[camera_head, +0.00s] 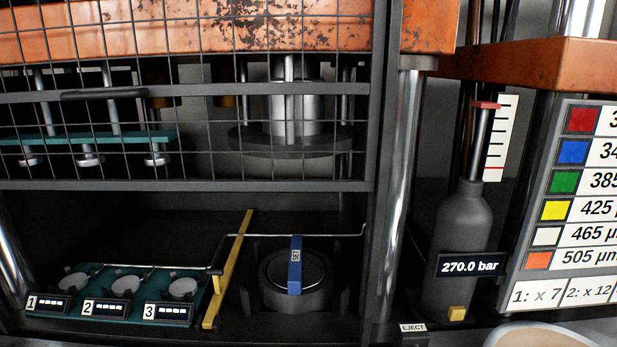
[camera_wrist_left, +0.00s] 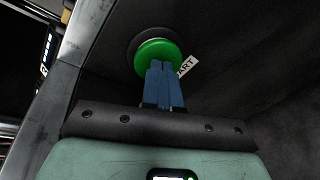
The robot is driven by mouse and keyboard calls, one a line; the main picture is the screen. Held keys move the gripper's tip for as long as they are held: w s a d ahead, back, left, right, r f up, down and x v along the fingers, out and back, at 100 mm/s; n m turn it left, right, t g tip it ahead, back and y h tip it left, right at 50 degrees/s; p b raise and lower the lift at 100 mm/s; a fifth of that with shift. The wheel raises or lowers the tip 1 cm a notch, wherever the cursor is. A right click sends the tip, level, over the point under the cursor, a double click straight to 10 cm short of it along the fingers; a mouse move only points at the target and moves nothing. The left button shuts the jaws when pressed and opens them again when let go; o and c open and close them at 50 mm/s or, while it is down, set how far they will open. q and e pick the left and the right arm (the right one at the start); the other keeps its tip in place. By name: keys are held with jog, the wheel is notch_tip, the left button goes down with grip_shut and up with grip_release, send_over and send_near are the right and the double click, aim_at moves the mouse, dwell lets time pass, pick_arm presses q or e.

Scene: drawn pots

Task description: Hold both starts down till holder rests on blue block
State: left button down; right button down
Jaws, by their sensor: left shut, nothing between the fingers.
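The blue block (camera_head: 295,266) stands across the top of a round dark die (camera_head: 318,298) at the lower middle of the head view. A dark round plate with a silver cylinder, which looks like the holder (camera_head: 290,141), hangs above it behind the mesh, with a clear gap between them. In the left wrist view a green start button (camera_wrist_left: 157,51) sits on a dark panel. My left gripper (camera_wrist_left: 160,66) is shut, its blue fingertips overlapping the button's lower edge; I cannot tell if it is pressed. The second start button and my right gripper are out of view.
A mesh guard (camera_head: 187,186) covers the upper press. A teal tray (camera_head: 100,312) with several numbered pots and a yellow bar (camera_head: 228,270) stand left of the die. A bottle (camera_head: 462,225) reading 270.0 bar and a colour chart (camera_head: 570,200) are at the right.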

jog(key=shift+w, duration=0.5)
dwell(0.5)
pick_arm(q)
jog(key=shift+w, duration=0.1)
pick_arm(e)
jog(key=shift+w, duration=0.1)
pick_arm(q)
jog(key=shift+w+r, duration=0.1)
jog(key=shift+w, duration=0.35)
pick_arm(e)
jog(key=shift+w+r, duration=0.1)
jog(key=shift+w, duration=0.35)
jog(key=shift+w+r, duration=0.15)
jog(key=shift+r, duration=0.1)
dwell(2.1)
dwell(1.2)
